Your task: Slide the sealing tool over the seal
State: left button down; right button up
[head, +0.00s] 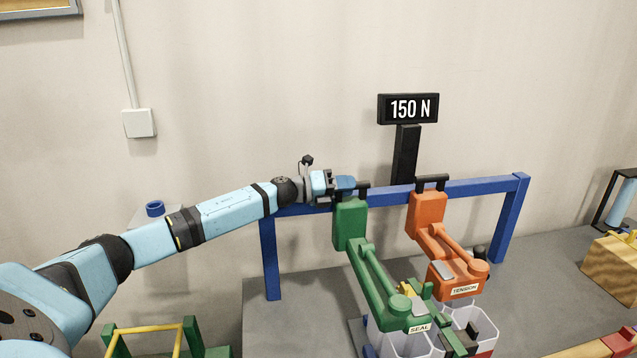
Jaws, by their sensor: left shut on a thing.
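The green sealing tool (378,285), labelled SEAL, stands by the blue rail, its upper block near the rail and its arm sloping down to the right. My left gripper (346,183) reaches in from the left and is shut at the black top handle (360,185) of this tool. The fingers are small here and the exact contact is hard to see. The seal itself cannot be made out; a small yellow piece (404,288) shows beside the tool's lower end. My right gripper is out of view.
The orange TENSION tool (428,217) is close on the right. The blue rail frame (480,188) spans the grey table (290,330). White bins (410,343) sit below the tools. A black display (408,108) reads 150 N.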

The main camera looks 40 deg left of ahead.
pick_arm(q)
jog(key=x, duration=0.8)
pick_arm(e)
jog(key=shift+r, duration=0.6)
pick_arm(q)
jog(key=shift+r, duration=0.2)
jog(key=c, duration=1.3)
grip_release()
jog(key=shift+p, duration=0.3)
jog(key=shift+o, duration=0.3)
jog(key=shift+w+d+f, duration=0.1)
jog(key=shift+w, duration=0.05)
jog(key=b+v, duration=0.3)
jog(key=v, duration=1)
jog(key=shift+s+a, duration=0.2)
jog(key=shift+s, duration=0.15)
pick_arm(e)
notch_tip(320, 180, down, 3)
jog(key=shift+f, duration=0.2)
